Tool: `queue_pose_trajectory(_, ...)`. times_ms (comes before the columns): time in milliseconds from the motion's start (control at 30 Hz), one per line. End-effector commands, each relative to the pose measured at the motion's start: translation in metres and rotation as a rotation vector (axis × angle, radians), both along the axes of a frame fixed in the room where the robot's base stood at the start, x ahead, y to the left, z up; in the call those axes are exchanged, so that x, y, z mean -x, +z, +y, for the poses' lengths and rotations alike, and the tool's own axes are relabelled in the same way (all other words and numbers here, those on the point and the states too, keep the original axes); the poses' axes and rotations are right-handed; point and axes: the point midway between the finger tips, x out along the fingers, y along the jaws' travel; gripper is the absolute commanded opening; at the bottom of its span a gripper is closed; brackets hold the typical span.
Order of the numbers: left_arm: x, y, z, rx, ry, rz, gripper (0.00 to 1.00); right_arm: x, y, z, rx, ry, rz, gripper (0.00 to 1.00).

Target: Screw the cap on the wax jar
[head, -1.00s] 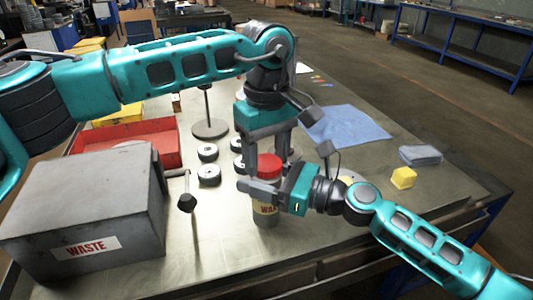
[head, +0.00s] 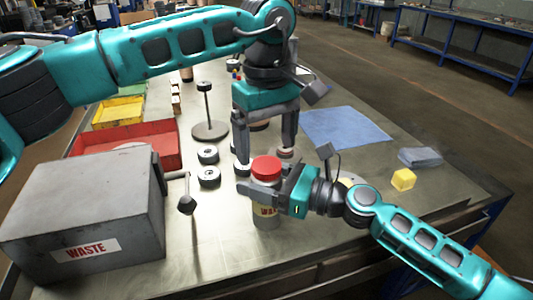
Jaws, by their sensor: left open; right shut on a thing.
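The wax jar (head: 265,216) stands upright on the bench near its front edge, a pale jar with a partly hidden label. The red cap (head: 266,168) sits on top of it; whether it is screwed tight I cannot tell. My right gripper (head: 258,191) is shut on the jar just below the cap, coming in from the right. My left gripper (head: 266,158) is open, pointing down above and behind the cap, its fingers apart and clear of it.
A grey waste box (head: 85,205) with a crank stands at the left. Behind it are a red tray (head: 125,140) and a yellow tray (head: 117,112). Several flap discs (head: 208,176) lie left of the jar.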

Motion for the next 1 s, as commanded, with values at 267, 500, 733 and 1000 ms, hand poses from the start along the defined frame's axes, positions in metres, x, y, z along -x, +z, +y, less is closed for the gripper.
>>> queue_pose_trajectory(267, 0.0, 0.06, 0.0, 0.002, 0.0, -0.002, 0.87, 0.0, 0.0, 0.0, 0.001, -0.001, 0.0, 0.0)
queue_pose_trajectory(500, 0.0, 0.082, 0.0, -0.001, 0.0, -0.001, 0.87, 0.0, 0.0, 0.0, 0.001, -0.001, 0.0, 0.0)
queue_pose_trajectory(733, 0.0, 0.084, 0.0, 0.001, 0.0, 0.001, 0.87, 0.0, 0.0, 0.0, 0.001, 0.0, 0.0, 0.0)
queue_pose_trajectory(1000, 0.0, 0.084, 0.0, 0.0, 0.0, 0.0, 0.87, 0.0, 0.0, 0.0, 0.0, 0.0, 0.0, 0.85)
